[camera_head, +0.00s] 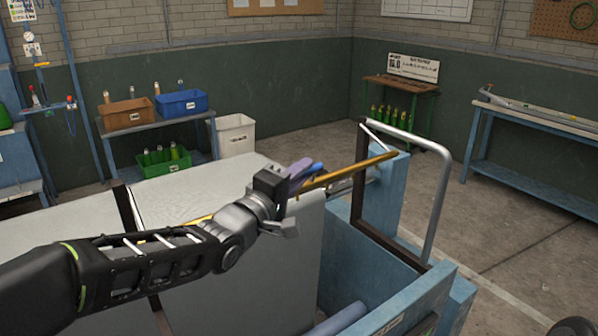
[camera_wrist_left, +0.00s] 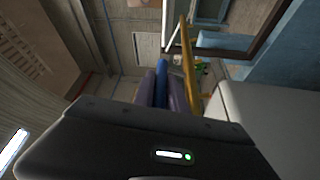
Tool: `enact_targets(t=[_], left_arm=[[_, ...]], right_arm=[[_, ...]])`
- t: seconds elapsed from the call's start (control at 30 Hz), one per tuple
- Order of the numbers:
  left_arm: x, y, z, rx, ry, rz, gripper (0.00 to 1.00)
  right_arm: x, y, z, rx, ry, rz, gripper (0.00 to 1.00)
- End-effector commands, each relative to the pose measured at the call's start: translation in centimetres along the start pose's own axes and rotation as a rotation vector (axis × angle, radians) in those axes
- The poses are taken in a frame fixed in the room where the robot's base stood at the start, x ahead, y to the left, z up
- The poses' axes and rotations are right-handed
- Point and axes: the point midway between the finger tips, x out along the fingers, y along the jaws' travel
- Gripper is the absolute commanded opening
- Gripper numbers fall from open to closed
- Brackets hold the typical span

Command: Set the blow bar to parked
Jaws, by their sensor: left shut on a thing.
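The blow bar looks to be the long yellow bar (camera_head: 345,172) that runs slantwise over the grey turf sheet to the dark frame post in the head view. The bar also shows in the left wrist view (camera_wrist_left: 187,70), just right of the fingers. My left gripper (camera_head: 304,173) has purple fingers, shut on a blue grip (camera_wrist_left: 161,80) beside the bar. Whether the grip joins the bar is hidden. My right gripper is not in view.
A bent grey metal rail (camera_head: 436,195) and dark posts (camera_head: 360,185) rise from the blue machine frame (camera_head: 415,300), right of my left gripper. Crates stand on a rack (camera_head: 160,125) behind. A blue bench (camera_head: 530,165) stands at right, with open floor before it.

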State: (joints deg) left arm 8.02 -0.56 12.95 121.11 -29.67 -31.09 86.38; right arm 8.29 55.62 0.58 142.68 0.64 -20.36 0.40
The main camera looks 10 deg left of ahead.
Motion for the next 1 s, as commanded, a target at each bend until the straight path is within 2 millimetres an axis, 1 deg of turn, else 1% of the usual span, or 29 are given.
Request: enact_targets(t=[0.03,0.47,0.5,0.7,0.73,1.0], left_arm=[[0.05,0.81,-0.17,-0.002,0.002,0.010,0.00],[0.07,1.15,-0.25,-0.009,0.003,0.013,0.00],[0.06,1.16,-0.25,-0.009,0.003,0.014,0.20],[0.06,0.93,-0.20,-0.010,0.003,0.009,0.36],[0.05,0.88,-0.19,-0.011,0.002,0.008,0.38],[-0.04,0.55,-0.14,-0.012,0.001,0.002,0.38]], right_arm=[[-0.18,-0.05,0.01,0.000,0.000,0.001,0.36],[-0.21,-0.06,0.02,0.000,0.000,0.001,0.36],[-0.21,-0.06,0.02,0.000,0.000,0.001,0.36],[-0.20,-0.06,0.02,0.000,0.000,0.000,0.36],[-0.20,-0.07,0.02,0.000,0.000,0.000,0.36],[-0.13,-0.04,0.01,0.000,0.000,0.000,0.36]])
